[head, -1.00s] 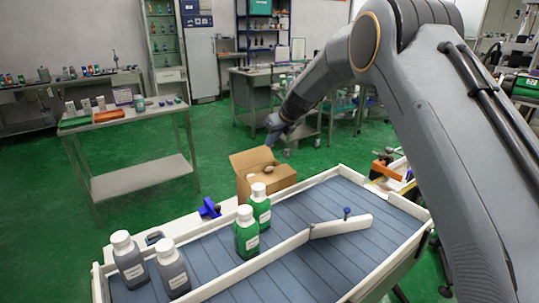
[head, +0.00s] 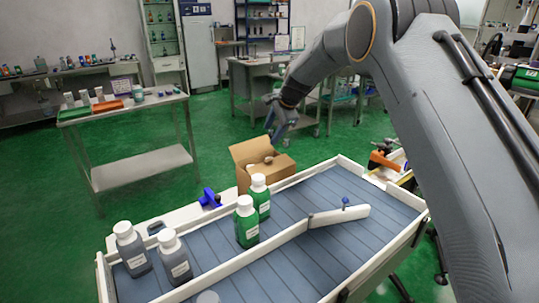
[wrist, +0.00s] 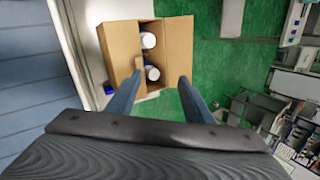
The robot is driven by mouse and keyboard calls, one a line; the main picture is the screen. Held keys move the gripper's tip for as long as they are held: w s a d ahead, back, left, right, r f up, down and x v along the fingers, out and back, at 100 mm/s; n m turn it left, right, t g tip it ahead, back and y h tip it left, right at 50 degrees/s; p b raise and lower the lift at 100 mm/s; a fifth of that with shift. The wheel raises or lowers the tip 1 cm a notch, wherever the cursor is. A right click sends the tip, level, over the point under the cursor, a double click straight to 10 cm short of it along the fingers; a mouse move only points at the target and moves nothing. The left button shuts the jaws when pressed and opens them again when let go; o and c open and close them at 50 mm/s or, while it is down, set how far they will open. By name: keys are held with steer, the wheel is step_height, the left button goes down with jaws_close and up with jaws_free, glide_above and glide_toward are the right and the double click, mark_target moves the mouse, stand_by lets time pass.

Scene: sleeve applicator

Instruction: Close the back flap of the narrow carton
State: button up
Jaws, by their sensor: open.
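The narrow carton (head: 266,178) is an open brown box beside the far rail of the conveyor. One flap (head: 247,151) stands up and leans outward on its left side. In the wrist view the carton (wrist: 118,60) holds two white-capped bottles (wrist: 148,40). A wide flap (wrist: 178,45) stands out on its right there, and a small flap (wrist: 139,70) shows between the caps. I cannot tell for sure which flap is the back one. My gripper (wrist: 157,92) is open and empty; its fingers appear near the carton's lower edge in the wrist view. In the head view my gripper (head: 275,130) is above the carton.
Green bottles (head: 246,222) and grey bottles (head: 131,250) stand on the blue conveyor (head: 300,255). A white diverter bar (head: 338,216) crosses it. A blue device (head: 209,198) sits left of the carton.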

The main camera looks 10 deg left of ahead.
mark_target(269, 160)
steer(key=shift+w+a+f+n+g+h+p, duration=0.2)
steer(key=shift+f+n+p, duration=0.6)
steer(key=shift+f+n, duration=1.85)
steer(key=shift+w+a+f+n+g+h+p, duration=0.2)
steer(key=shift+f+n+p, duration=0.75)
steer(key=shift+n, duration=3.25)
steer(key=shift+w+a+f+n+g+h+p, duration=0.1)
steer(key=shift+f+n+h+p, duration=0.4)
steer(key=shift+f+n, duration=2.25)
steer(key=shift+r+n, duration=0.7)
steer(key=shift+r, duration=0.05)
steer(key=shift+c, duration=0.4)
jaws_close()
